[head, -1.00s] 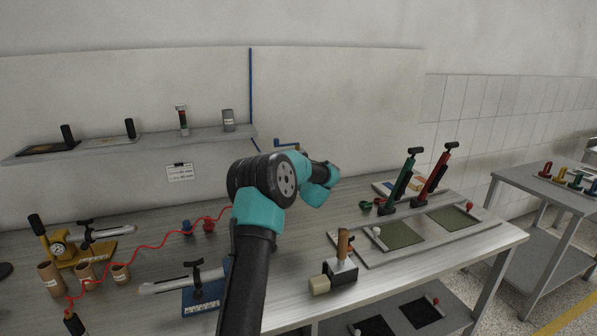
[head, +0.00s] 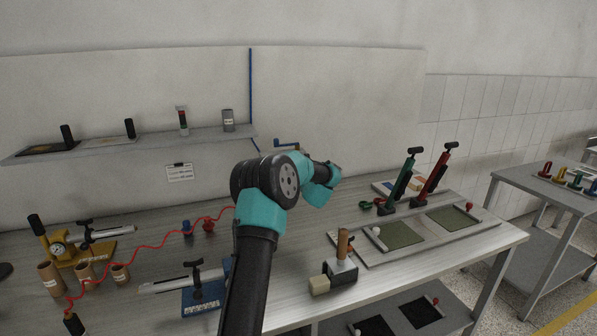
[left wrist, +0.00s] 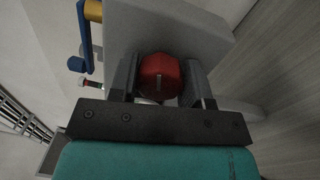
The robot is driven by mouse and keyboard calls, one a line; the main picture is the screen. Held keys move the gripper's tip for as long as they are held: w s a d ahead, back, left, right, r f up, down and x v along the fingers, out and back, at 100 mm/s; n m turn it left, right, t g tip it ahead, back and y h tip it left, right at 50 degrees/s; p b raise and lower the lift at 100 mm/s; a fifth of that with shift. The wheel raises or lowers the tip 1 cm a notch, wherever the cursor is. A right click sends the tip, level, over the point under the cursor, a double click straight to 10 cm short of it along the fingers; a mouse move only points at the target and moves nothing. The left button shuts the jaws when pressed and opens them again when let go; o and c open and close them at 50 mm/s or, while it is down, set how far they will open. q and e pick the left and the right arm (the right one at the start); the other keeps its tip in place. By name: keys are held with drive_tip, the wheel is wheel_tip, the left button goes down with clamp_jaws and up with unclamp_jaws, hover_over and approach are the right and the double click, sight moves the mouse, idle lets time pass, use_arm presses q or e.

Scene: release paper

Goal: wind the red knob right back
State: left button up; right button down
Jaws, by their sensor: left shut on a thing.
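The red knob (left wrist: 160,75) shows in the left wrist view, on the face of a pale grey housing (left wrist: 185,30). It has a short pale mark on its front. My left gripper (left wrist: 160,88) is shut on the knob, with one dark finger on each side. In the head view my left arm comes up from the bottom middle and bends right. It hides the gripper, the knob and most of the housing there. My right gripper is in neither view.
A blue crank (left wrist: 82,40) with a yellow collar stands beside the housing. In the head view, a wooden-handled block (head: 341,268), a blue-based tool (head: 200,292) and green and red levers (head: 432,178) stand on the metal bench. A red cord (head: 150,246) runs across its left side.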

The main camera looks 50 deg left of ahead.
use_arm(q)
drive_tip(key=n, duration=1)
drive_tip(key=shift+g, duration=0.4)
drive_tip(key=o, duration=0.9)
drive_tip(key=v, duration=1.7)
drive_tip(key=shift+s+d, duration=0.1)
drive_tip(key=shift+d, duration=0.1)
